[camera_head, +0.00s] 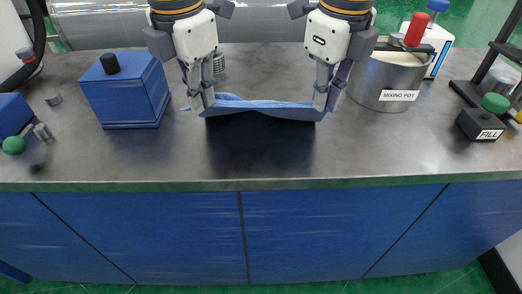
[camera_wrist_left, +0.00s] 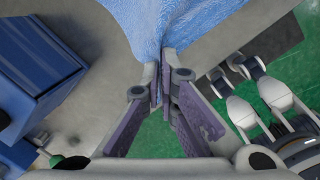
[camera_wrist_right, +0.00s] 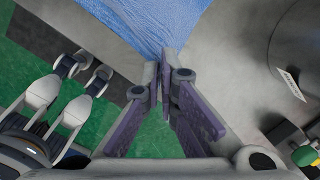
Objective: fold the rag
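The blue rag (camera_head: 262,108) is stretched between my two grippers above the grey counter, with a dark shadow below it. My left gripper (camera_head: 208,108) is shut on its left corner, and the rag (camera_wrist_left: 165,25) also shows at the fingertips (camera_wrist_left: 166,58) in the left wrist view. My right gripper (camera_head: 320,108) is shut on its right corner, and the rag (camera_wrist_right: 150,20) spreads from the fingertips (camera_wrist_right: 163,60) in the right wrist view. The rag's near edge sags slightly between the grippers. Part of it lies behind them.
A blue box (camera_head: 125,92) with a black knob stands left on the counter (camera_head: 180,165). The mixing pot (camera_head: 388,88) is close to the right gripper. A dark block labelled FILL (camera_head: 480,124) with a green button sits far right. The counter's front middle is clear.

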